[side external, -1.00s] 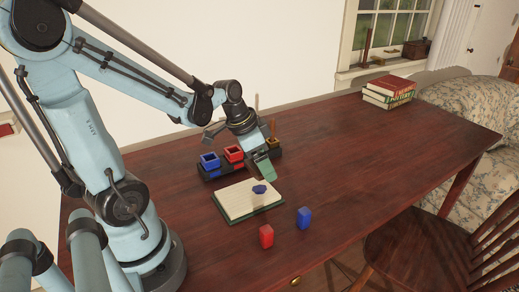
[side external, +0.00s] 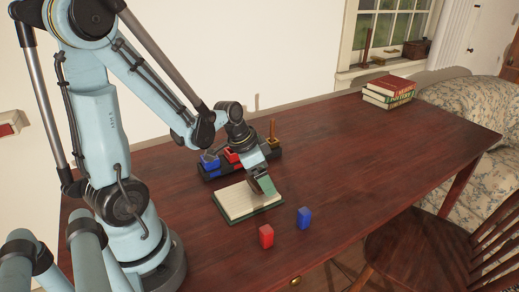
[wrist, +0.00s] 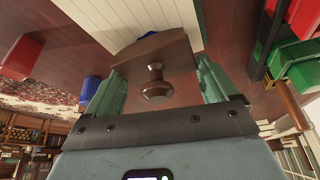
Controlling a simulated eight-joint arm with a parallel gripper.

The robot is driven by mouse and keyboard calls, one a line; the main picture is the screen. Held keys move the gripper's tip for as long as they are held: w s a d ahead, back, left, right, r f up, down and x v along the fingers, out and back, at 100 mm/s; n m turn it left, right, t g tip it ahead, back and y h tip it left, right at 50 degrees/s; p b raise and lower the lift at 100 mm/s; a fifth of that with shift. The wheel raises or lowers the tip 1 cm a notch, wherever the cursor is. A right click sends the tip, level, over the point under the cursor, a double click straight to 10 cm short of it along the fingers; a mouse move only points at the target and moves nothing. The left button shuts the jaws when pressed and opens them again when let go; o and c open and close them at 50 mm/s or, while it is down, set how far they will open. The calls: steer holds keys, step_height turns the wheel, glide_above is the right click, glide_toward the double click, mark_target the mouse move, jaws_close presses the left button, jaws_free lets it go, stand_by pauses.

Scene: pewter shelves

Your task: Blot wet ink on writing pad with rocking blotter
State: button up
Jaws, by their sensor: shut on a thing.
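My gripper (side external: 262,184) is shut on the rocking blotter, over the right part of the writing pad (side external: 236,203). In the wrist view the brown wooden blotter (wrist: 152,52) with its round knob sits between my two green fingers (wrist: 157,88). The pad's lined cream page (wrist: 105,20) lies beyond it. A bit of blue ink (wrist: 147,35) shows at the blotter's far edge; in the side view the ink is hidden. The blotter is at or just above the page; I cannot tell whether it touches.
A red block (side external: 266,236) and a blue block (side external: 304,217) stand in front. Books (side external: 388,90) lie at the far end. The table's right side is clear.

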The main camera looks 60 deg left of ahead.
steer(key=shift+f, duration=0.5)
stand_by(0.8)
stand_by(0.4)
steer(key=shift+r, duration=3.5)
